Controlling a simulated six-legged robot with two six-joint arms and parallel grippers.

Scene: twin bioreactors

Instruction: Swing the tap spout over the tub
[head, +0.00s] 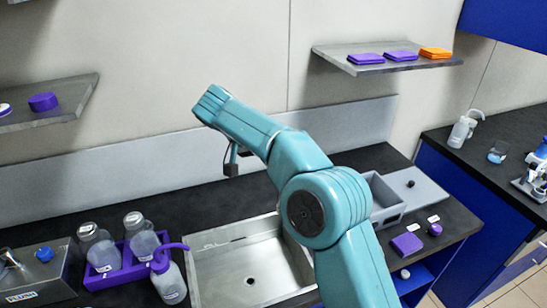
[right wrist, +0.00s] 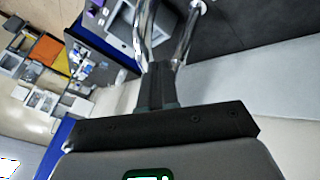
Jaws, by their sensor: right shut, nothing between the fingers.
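The tub is a pale metal sink basin (head: 211,267) with a drain, set in the dark counter in the head view. My right arm reaches across above its back right side and hides part of it. The tap cannot be made out in the head view. In the right wrist view, curved chrome tubes (right wrist: 181,42), which look like the tap, rise just beyond my right gripper (right wrist: 157,80). Its dark fingers are shut and empty, close to the chrome; I cannot tell whether they touch. My left gripper is not in view.
A purple rack (head: 116,272) with bottles and a squeeze bottle (head: 170,281) stand left of the basin. A grey unit (head: 424,188) lies to its right, near a purple block (head: 407,244). Shelves (head: 352,66) hang on the wall. Bare counter lies behind the basin.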

